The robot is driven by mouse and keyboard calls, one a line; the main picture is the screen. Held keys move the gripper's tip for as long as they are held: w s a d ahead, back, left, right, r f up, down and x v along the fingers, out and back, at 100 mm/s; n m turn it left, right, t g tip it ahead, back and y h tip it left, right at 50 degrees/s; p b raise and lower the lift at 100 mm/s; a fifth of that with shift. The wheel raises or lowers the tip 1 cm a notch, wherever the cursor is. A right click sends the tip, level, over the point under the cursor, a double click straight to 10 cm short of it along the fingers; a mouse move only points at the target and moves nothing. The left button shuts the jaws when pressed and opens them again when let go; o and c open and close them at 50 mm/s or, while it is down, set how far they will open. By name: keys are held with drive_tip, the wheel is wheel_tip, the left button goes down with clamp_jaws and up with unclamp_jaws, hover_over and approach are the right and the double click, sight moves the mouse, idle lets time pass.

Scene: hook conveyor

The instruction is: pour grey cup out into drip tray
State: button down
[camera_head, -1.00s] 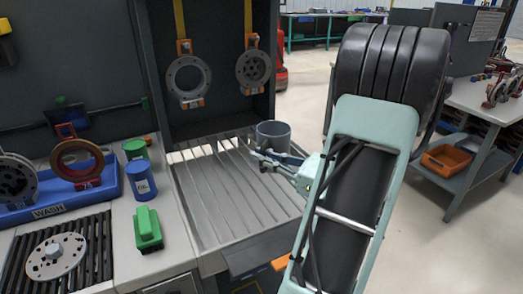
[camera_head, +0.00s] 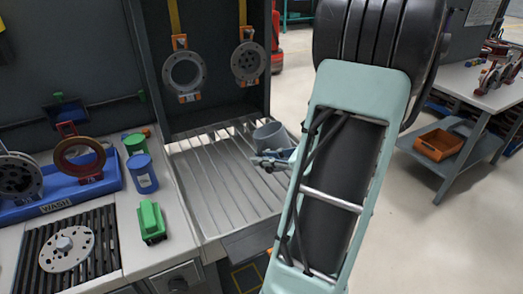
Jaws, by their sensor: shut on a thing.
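The grey cup (camera_head: 268,134) is over the back right part of the drip tray (camera_head: 212,190), a wide tray with slanting slats. The cup is tilted, with its rim leaning up and to the left. My gripper (camera_head: 268,158) is shut on the cup at its lower front side. My arm hides the right edge of the tray and part of the gripper. I cannot see inside the cup or any liquid on the slats.
Two metal discs (camera_head: 185,75) hang on yellow straps above the tray's back. A blue wash tray (camera_head: 112,172) holds rings. An orange bin (camera_head: 439,144) is on the right shelf.

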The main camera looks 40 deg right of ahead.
drive_tip(key=shift+f+g+h+p, duration=0.35)
drive_tip(key=shift+g+p, duration=0.55)
drive_tip(key=shift+p, duration=0.7)
drive_tip(key=shift+f+g+h+p, duration=0.1)
drive_tip(key=shift+g+h+p, duration=0.35)
drive_tip(key=shift+g+p, duration=0.8)
drive_tip(key=p, duration=0.3)
drive_tip(key=shift+f+n+g, duration=0.2)
drive_tip(key=shift+n+g, duration=0.05)
drive_tip(key=shift+n, duration=0.05)
drive_tip(key=g+p, duration=0.1)
drive_tip(key=p, duration=0.1)
drive_tip(key=g+h+p, duration=0.1)
drive_tip(key=p, duration=0.1)
drive_tip(key=shift+w+a+f+h+p, duration=0.15)
drive_tip(key=shift+w+f+h+p, duration=0.05)
drive_tip(key=shift+h+p, duration=0.1)
drive_tip(key=g+p, duration=0.1)
drive_tip(key=p, duration=0.2)
drive_tip(key=g+p, duration=0.1)
drive_tip(key=p, duration=0.2)
drive_tip(key=shift+w+a+f+h, duration=0.1)
drive_tip(key=shift+w+f+h, duration=0.15)
drive_tip(key=shift+h, duration=0.15)
drive_tip(key=shift+r+n+p, duration=0.1)
drive_tip(key=shift+n+p, duration=0.2)
drive_tip(key=shift+p, duration=0.2)
drive_tip(key=shift+w+a+g+h+p, duration=0.25)
drive_tip(key=shift+w+g+h+p, duration=0.2)
drive_tip(key=shift+g, duration=0.45)
